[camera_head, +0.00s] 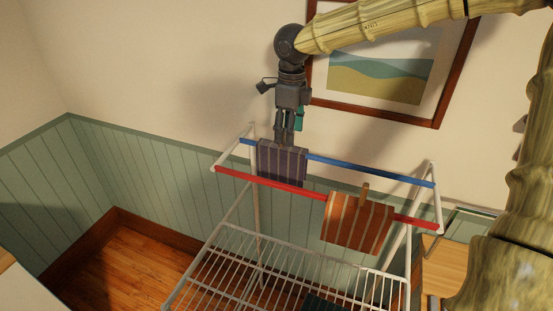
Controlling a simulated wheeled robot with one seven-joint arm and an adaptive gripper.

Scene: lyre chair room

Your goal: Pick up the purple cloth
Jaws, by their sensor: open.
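The purple cloth (281,165), dark with faint stripes, hangs folded over the blue bar (345,166) of a white drying rack, near its left end. My gripper (285,141) points down at the top edge of the cloth. Its fingers are open, and their tips overlap the cloth's upper edge in this view. I cannot tell whether they touch it or straddle it. The cloth still hangs on the bar.
An orange-brown striped cloth (356,224) hangs on the red bar (262,181), in front and to the right. The rack's white wire shelf (228,268) spreads below, with a dark item (322,304) under it. A framed picture (380,75) hangs on the wall close behind my arm.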

